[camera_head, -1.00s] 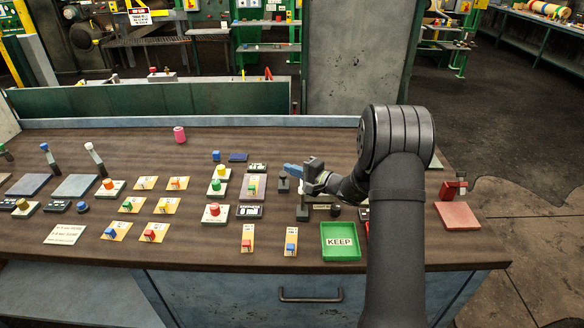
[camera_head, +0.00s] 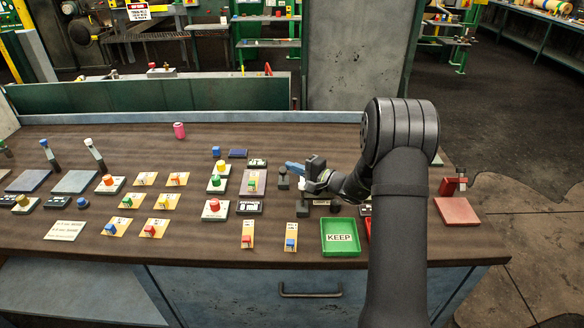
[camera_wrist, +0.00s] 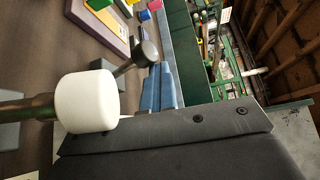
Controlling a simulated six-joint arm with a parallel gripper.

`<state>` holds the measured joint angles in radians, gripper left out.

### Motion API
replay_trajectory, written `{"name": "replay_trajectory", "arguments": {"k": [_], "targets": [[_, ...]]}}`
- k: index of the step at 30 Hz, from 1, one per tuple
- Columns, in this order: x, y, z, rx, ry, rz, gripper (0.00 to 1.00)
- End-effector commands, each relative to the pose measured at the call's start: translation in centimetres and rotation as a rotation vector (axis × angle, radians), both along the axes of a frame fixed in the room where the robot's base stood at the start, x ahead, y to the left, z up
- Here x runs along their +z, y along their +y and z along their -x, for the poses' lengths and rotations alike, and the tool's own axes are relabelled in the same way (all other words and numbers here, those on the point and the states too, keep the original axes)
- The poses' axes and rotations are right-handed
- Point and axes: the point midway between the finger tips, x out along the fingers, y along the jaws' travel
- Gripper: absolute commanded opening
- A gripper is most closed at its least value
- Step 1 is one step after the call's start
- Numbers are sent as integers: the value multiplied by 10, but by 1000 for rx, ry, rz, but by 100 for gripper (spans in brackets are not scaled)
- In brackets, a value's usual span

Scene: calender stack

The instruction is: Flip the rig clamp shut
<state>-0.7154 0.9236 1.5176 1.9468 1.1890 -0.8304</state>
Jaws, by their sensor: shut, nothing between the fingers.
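My gripper (camera_head: 290,167) is shut and empty, with blue fingers low over the bench, right of centre. Its fingers also show in the wrist view (camera_wrist: 160,88). A dark, round-headed post (camera_head: 283,179) stands just left of and below the fingertips. In the wrist view, a dark ball on a stalk (camera_wrist: 147,53) is close to the fingers. A white cylindrical knob on a metal rod (camera_wrist: 86,102) is nearer the wrist camera, beside my gripper. A grey upright (camera_head: 302,207) stands below my wrist. These parts appear to belong to the clamp, but my wrist hides how they join; its label is unreadable.
A green tray marked KEEP (camera_head: 340,250) lies in front, with a red tray (camera_head: 368,228) partly hidden by my arm. Several button and switch plates fill the bench to the left. A red fixture (camera_head: 448,187) on a pink plate (camera_head: 457,212) stands at right.

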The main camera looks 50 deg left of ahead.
Motion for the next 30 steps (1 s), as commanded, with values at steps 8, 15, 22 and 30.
{"name": "replay_trajectory", "arguments": {"k": [8,15,22,30], "targets": [[3,-57,-11,-3,3,3,0],[7,-115,-23,-5,3,1,0],[10,-152,-30,-3,2,1,0],[10,-165,-32,-1,2,0,0]]}}
